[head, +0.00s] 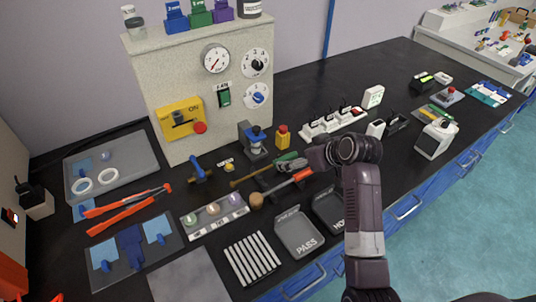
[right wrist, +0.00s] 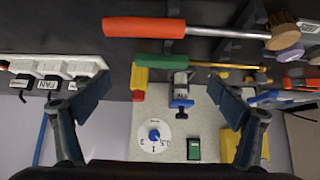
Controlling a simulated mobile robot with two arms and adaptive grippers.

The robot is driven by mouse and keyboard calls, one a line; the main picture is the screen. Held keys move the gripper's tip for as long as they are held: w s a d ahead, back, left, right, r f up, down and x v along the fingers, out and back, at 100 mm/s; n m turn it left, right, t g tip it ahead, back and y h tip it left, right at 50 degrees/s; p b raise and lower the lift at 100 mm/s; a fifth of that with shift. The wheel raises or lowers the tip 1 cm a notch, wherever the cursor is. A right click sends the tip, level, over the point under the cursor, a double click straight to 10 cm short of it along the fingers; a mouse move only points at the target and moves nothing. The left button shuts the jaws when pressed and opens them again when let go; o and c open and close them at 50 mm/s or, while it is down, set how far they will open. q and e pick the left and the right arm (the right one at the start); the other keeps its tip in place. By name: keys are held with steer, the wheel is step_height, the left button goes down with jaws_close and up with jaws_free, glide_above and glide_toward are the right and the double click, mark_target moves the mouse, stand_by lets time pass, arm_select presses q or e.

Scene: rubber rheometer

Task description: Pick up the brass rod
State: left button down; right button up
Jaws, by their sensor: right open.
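The brass rod (head: 248,179) with a green handle (head: 289,163) lies across a dark holder in front of the grey panel in the head view. In the right wrist view the rod (right wrist: 228,66) runs level, with its green handle (right wrist: 158,60) to the left. My right gripper (head: 316,156) is just right of the green handle in the head view, and my arm covers part of it. In the right wrist view its two fingers (right wrist: 160,100) are wide apart with nothing between them held. My left gripper is not in view.
A tool with an orange-red handle (head: 290,186) and round wooden head lies beside the rod. Behind are a blue-topped device (head: 255,139), a yellow-red button box (head: 282,137) and a power strip (head: 333,123). The PASS tray (head: 299,232) is in front.

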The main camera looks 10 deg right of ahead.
mark_target(286, 157)
steer(key=shift+w+a+f, duration=0.15)
steer(key=shift+w, duration=0.25)
steer(key=shift+w+f, duration=0.15)
steer(key=shift+f, duration=0.05)
steer(key=shift+w+a+f, duration=0.2)
steer(key=shift+w+f, duration=0.05)
steer(key=shift+f, duration=0.25)
steer(key=p+x, duration=0.1)
steer(key=x, duration=0.2)
steer(key=shift+w+a+f, duration=0.1)
steer(key=shift+w+a, duration=0.1)
steer(key=shift+a, duration=0.05)
steer(key=shift+w+a+f, duration=0.1)
steer(key=shift+w+f, duration=0.35)
steer(key=shift+f, duration=0.1)
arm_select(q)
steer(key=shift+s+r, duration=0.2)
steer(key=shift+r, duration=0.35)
arm_select(e)
steer(key=shift+c, duration=0.6)
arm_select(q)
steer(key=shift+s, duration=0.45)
arm_select(e)
steer(key=c, duration=1.2)
steer(key=shift+r, duration=0.1)
